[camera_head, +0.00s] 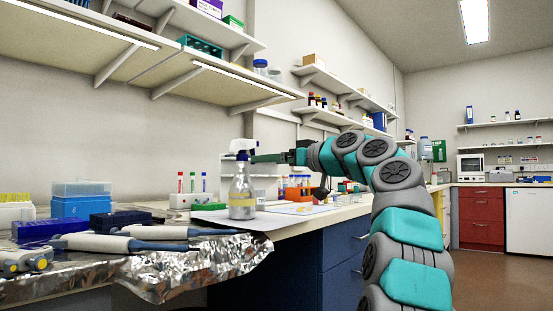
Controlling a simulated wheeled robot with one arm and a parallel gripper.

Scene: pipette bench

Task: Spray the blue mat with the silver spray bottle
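The silver spray bottle (242,196) has a white spray head and a dark blue collar. It stands upright on a pale grey sheet (220,216) near the bench's front edge. My gripper (256,158) reaches in from the right, level with the bottle's neck, with its dark fingers pointing left at the spray head. The fingers overlap the head and collar area, so I cannot tell whether they touch it or how wide they are open. I cannot clearly pick out a blue mat; a pale sheet (303,209) with small markings lies right of the bottle.
Crumpled foil (185,268) with several pipettes (135,243) covers the front left bench. Blue tip boxes (82,200) and a white rack (195,200) with colored tubes stand behind. An orange rack (297,192) is right of the bottle. Shelves hang above.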

